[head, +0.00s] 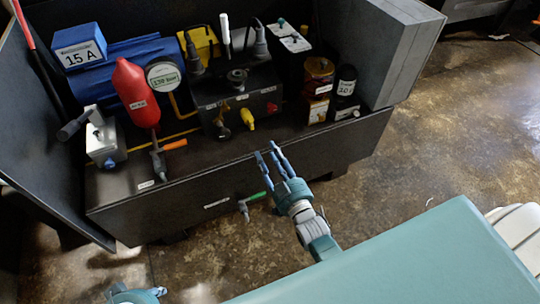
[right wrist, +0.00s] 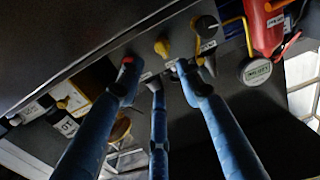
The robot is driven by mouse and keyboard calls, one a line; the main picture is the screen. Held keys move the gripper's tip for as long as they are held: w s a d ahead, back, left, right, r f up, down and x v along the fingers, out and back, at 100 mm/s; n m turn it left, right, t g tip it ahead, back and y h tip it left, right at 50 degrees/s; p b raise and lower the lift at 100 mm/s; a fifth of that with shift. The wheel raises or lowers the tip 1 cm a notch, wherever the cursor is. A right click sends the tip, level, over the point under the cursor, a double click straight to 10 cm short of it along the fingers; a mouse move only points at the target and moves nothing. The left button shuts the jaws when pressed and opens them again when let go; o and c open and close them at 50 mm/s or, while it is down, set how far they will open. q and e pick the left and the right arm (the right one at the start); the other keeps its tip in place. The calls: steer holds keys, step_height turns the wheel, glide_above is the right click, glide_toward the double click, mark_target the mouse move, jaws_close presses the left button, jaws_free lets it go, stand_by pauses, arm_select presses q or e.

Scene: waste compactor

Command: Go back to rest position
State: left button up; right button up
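My right gripper (head: 270,154) has blue fingers and a teal palm. It is in front of the compactor's front panel (head: 190,200), right of the middle. Its three fingers are spread apart with nothing between them, and it appears clear of the panel. In the right wrist view, the open fingers (right wrist: 157,78) point toward the compactor's controls. Only a teal and blue bit of my left gripper (head: 142,295) shows at the bottom left edge. The rest of it is cut off, so its fingers cannot be judged.
The compactor holds a red cylinder (head: 136,92), a pressure gauge (head: 163,76), a yellow knob (head: 247,118) and a black control box (head: 235,88). A green-handled valve (head: 251,198) sticks out low on the front, left of my right gripper. The brown floor (head: 450,130) at right is clear.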

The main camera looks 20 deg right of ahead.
stand_by(0.3)
